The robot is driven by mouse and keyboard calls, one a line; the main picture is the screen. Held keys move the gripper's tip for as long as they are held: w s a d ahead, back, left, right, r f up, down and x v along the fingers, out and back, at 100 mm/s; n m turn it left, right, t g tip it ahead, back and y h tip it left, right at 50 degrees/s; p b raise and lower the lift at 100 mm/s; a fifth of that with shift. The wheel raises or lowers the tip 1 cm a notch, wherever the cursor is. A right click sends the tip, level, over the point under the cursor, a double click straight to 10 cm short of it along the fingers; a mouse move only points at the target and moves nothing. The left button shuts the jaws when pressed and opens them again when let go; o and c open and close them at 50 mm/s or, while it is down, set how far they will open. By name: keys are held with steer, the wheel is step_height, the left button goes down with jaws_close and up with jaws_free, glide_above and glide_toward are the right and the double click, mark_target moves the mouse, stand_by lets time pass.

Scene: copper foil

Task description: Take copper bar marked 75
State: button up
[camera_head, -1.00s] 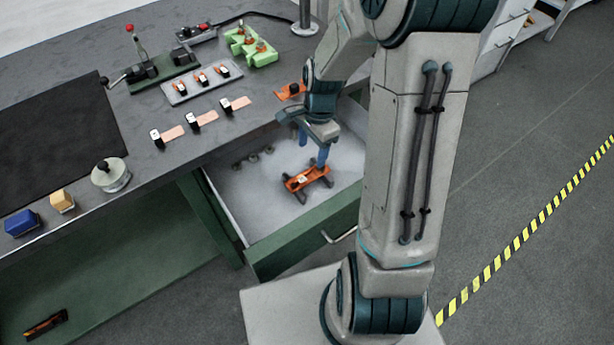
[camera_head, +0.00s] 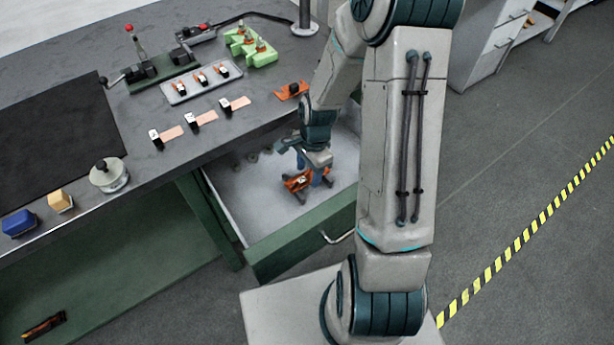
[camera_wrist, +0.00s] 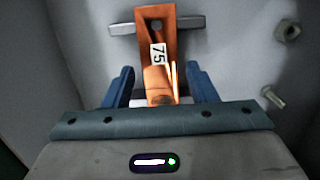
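The copper bar marked 75 (camera_wrist: 155,85) lies in the open drawer and shows its white label in the wrist view. In the head view the bar (camera_head: 294,183) is partly hidden by my gripper. It rests across dark supports in the drawer. My gripper (camera_wrist: 160,80) is open, with one blue finger on each side of the bar's near end and gaps between fingers and bar. In the head view my gripper (camera_head: 309,176) is low inside the drawer, over the bar.
The drawer (camera_head: 265,208) is pulled out, its green front towards me. A nut (camera_wrist: 287,30) and a bolt (camera_wrist: 273,97) lie right of the bar. On the bench are labelled copper strips (camera_head: 204,120), a grey tray (camera_head: 202,82) and a green block (camera_head: 250,45).

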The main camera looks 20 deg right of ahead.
steer(key=c, duration=0.8)
steer(key=shift+c, duration=0.2)
steer(key=shift+r, duration=0.15)
